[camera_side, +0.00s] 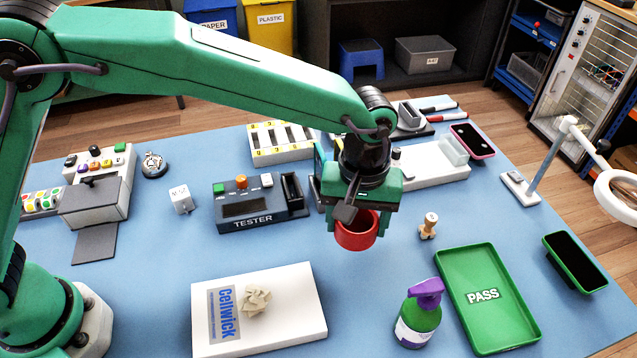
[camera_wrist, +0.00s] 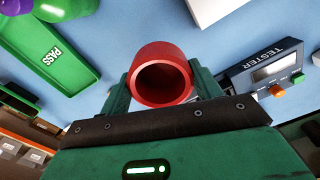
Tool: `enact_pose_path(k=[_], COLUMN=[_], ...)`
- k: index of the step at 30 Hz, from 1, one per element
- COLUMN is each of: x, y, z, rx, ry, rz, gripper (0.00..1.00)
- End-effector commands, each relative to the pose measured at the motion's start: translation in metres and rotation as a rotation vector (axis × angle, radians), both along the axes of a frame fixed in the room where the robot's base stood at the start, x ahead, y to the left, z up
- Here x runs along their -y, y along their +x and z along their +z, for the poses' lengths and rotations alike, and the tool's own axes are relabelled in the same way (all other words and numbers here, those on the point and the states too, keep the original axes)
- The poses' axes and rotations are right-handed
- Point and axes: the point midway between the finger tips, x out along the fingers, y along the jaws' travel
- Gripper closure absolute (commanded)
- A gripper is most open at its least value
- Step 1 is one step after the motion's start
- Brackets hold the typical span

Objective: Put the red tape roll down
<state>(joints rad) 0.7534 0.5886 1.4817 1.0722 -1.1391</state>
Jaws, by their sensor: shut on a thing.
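The red tape roll (camera_side: 356,232) is held between the fingers of my gripper (camera_side: 352,205) in the side view. It appears to be above the blue table, near the middle, between the tester and the green PASS tray. In the wrist view the roll (camera_wrist: 162,78) sits between the two green fingers of my gripper (camera_wrist: 162,90), with its hollow opening toward the camera. My gripper is shut on the roll. The exact gap between the roll and the table is hard to judge.
The tester (camera_side: 258,204) stands left of the roll. A white Cellwick box (camera_side: 300,310) lies front left, a spray bottle (camera_side: 420,315) and the PASS tray (camera_side: 515,325) front right. A wooden stamp (camera_side: 428,226) stands right of the roll. Blue table (camera_side: 370,280) is clear in front.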

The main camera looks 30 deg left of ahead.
Motion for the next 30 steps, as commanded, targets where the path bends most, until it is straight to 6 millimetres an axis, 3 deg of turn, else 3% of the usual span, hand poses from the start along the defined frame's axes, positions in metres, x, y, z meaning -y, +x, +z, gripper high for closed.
enact_pose_path(k=[9,21,25,30], x=[-0.093,-0.219,-0.248,-0.271], y=[0.034,0.044,0.040,0.036], z=[0.003,0.004,0.003,0.002], rx=[0.002,0.001,0.001,0.001], ry=[-0.001,0.000,0.000,0.000], rz=[0.064,0.141,0.159,0.173], gripper=[0.59,0.59,0.59,0.59])
